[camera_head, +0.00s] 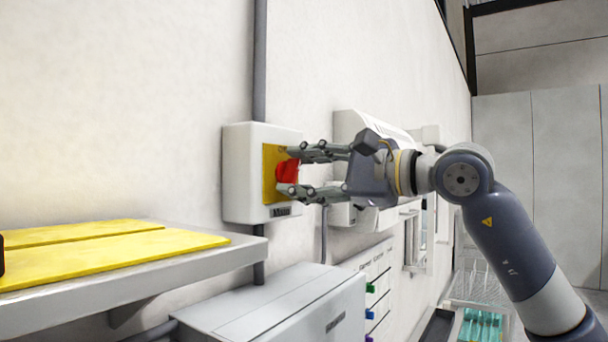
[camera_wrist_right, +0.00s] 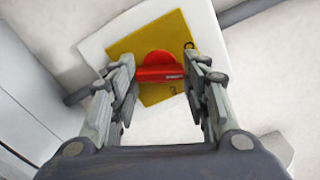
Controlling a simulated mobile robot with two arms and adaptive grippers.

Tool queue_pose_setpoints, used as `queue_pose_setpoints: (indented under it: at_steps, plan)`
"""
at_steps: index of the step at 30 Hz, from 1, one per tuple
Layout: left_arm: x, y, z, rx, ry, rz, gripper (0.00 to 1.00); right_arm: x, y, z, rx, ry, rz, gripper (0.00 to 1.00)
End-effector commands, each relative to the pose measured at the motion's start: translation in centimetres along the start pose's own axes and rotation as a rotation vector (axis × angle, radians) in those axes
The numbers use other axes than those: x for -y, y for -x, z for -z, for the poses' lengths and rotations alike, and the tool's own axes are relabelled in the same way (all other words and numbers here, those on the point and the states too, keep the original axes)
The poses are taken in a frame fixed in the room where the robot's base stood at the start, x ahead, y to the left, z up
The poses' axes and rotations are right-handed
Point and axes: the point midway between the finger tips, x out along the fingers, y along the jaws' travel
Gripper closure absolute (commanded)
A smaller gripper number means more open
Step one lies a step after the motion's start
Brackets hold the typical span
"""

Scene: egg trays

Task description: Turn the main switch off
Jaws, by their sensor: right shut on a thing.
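The main switch is a red rotary knob (camera_head: 288,170) on a yellow plate (camera_head: 269,177), set in a white wall box (camera_head: 240,170). In the right wrist view, the red knob (camera_wrist_right: 158,68) has a straight handle bar lying roughly across the picture, and the yellow plate (camera_wrist_right: 125,48) looks tilted. My right gripper (camera_head: 287,171) reaches in from the right and is shut on the knob. In the wrist view, its two fingers (camera_wrist_right: 159,78) are at the two ends of the handle bar. My left gripper is not in view.
A grey shelf (camera_head: 130,272) with yellow panels (camera_head: 120,260) juts out at lower left. A grey cabinet (camera_head: 285,310) stands below the switch box. A vertical conduit (camera_head: 260,60) runs down the wall. Another white wall unit (camera_head: 350,125) is behind my right gripper.

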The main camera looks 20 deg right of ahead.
Motion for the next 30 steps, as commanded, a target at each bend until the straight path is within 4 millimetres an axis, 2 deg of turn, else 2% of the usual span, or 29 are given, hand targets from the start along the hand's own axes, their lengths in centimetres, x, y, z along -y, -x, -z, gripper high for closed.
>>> queue_pose_setpoints:
  at_steps: [6, 15, 30]
  plan:
    - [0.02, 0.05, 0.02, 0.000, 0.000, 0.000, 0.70, 0.11, 0.04, -0.09, 0.002, 0.182, 0.003, 0.81]
    - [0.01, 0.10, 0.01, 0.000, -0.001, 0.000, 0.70, 0.03, 0.01, -0.09, 0.002, 0.356, 0.001, 0.81]
    - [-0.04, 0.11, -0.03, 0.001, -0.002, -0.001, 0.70, -0.06, -0.02, -0.05, 0.001, 0.433, -0.001, 0.81]
